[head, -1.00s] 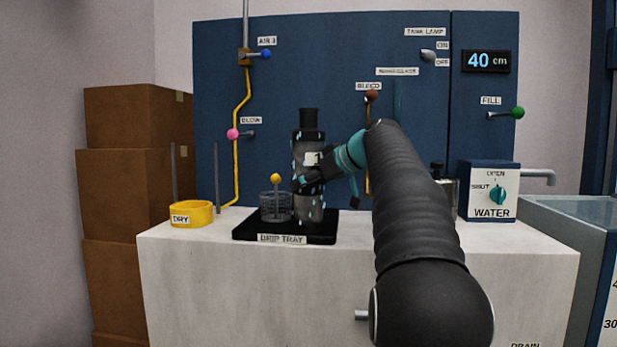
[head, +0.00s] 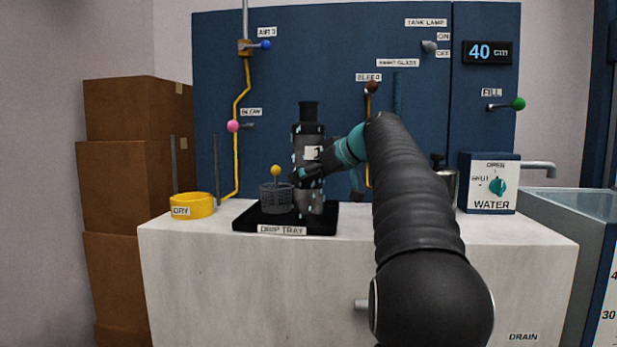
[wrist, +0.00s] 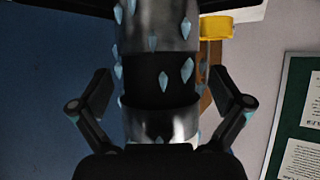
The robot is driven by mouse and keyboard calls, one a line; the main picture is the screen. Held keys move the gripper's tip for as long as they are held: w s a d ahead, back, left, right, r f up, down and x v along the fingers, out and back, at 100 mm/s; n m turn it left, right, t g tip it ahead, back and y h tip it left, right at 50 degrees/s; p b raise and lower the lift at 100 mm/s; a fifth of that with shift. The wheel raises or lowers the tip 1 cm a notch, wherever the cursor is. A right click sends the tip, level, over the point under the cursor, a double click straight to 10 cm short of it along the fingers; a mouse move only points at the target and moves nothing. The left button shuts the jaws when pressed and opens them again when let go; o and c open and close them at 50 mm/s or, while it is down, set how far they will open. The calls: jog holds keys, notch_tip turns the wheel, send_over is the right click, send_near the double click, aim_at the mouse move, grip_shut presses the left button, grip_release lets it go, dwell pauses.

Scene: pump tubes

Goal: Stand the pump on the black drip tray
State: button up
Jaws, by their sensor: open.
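The pump (head: 309,143) is a dark grey cylinder with a black neck, a white label and pale blue drops on it. It stands upright on the right part of the black drip tray (head: 270,226). My gripper (head: 302,176) is at the pump's right side at mid height, with its fingers around the pump. In the wrist view the pump (wrist: 158,75) fills the middle, and my open fingers (wrist: 160,106) stand apart on both sides of it with gaps showing. The pump's right side is partly hidden by my gripper in the head view.
A grey basket (head: 276,199) with a yellow knob stands on the tray left of the pump. A yellow DRY ring (head: 192,206) is farther left, and a WATER box (head: 487,184) is at the right. The front counter edge is bare.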

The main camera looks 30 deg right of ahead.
jog(key=v, duration=1.2)
jog(key=shift+p, duration=0.3)
jog(key=shift+r, duration=0.15)
jog(key=s+a+f+m+g+h, duration=0.1)
jog(key=s+a+f+m+g, duration=0.1)
jog(key=s+a+f, duration=0.5)
jog(key=s+a+f+m+g+h, duration=0.1)
jog(key=s+a+f+m+g, duration=0.15)
jog(key=a+f, duration=0.85)
jog(key=s+a+f+h, duration=0.1)
jog(key=s+a+f, duration=0.2)
jog(key=s+f, duration=0.6)
jog(key=s+a+f+g+h, duration=0.1)
jog(key=s+a+f, duration=0.2)
jog(key=s+f, duration=0.5)
notch_tip(320, 180, down, 2)
jog(key=shift+s+a+f+h, duration=0.2)
jog(key=shift+s+h, duration=0.1)
jog(key=shift+s, duration=0.1)
jog(key=shift+r+p, duration=1.1)
jog(key=shift+r, duration=0.05)
